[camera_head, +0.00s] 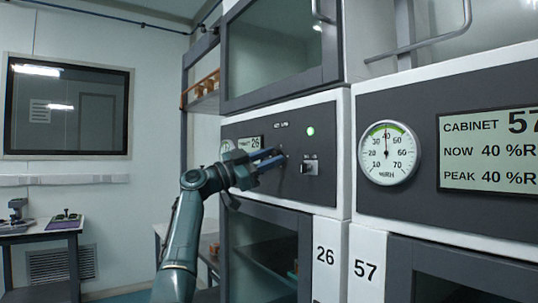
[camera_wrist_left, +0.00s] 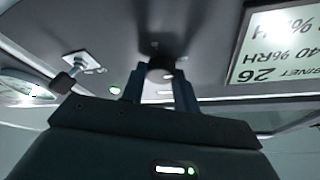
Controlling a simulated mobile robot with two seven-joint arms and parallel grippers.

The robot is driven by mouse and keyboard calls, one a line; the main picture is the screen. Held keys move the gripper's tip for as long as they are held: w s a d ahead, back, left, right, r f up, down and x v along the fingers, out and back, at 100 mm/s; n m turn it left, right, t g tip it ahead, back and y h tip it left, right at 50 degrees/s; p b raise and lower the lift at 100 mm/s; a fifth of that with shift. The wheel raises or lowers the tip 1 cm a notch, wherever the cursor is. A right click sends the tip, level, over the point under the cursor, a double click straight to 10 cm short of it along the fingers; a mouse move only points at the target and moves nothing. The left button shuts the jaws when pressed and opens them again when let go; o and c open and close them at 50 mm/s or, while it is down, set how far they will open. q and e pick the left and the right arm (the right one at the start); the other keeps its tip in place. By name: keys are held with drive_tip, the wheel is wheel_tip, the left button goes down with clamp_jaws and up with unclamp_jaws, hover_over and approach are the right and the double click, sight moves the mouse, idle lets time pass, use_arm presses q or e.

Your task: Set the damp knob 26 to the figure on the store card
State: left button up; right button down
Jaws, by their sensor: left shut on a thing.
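The damp knob 26 (camera_wrist_left: 160,70) is a dark round knob on the grey front panel of cabinet 26 (camera_head: 262,185). My left gripper (camera_head: 279,158) reaches the panel from the left and is shut on the knob. In the left wrist view its two blue-grey fingers (camera_wrist_left: 160,88) stand on either side of the knob. The fingers mostly hide the knob in the head view, and its pointer cannot be read. The cabinet 26 display (camera_head: 250,143) shows 26; in the wrist view this display (camera_wrist_left: 279,50) appears upside down with 40 %RH. I cannot make out a store card. My right gripper is not in view.
A lever switch (camera_head: 310,166) and a lit green lamp (camera_head: 310,131) sit right of the knob. Cabinet 57 has a round dial (camera_head: 388,153) near 40 and a display (camera_head: 490,150) reading NOW 40, PEAK 40. A bench (camera_head: 40,232) stands far left.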

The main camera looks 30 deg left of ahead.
use_arm(q)
drive_tip(key=shift+m+g, duration=0.3)
drive_tip(key=shift+m, duration=0.5)
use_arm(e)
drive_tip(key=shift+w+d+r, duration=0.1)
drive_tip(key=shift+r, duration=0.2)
use_arm(q)
drive_tip(key=o, duration=1)
drive_tip(key=shift+c, duration=0.2)
drive_tip(key=b+v, duration=0.4)
drive_tip(key=v, duration=0.9)
drive_tip(key=shift+f, duration=0.25)
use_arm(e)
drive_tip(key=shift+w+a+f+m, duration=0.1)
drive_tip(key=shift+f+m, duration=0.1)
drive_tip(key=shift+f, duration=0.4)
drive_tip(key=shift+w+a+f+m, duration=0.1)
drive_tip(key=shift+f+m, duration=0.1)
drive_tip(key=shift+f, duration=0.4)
use_arm(q)
drive_tip(key=shift+a, duration=0.1)
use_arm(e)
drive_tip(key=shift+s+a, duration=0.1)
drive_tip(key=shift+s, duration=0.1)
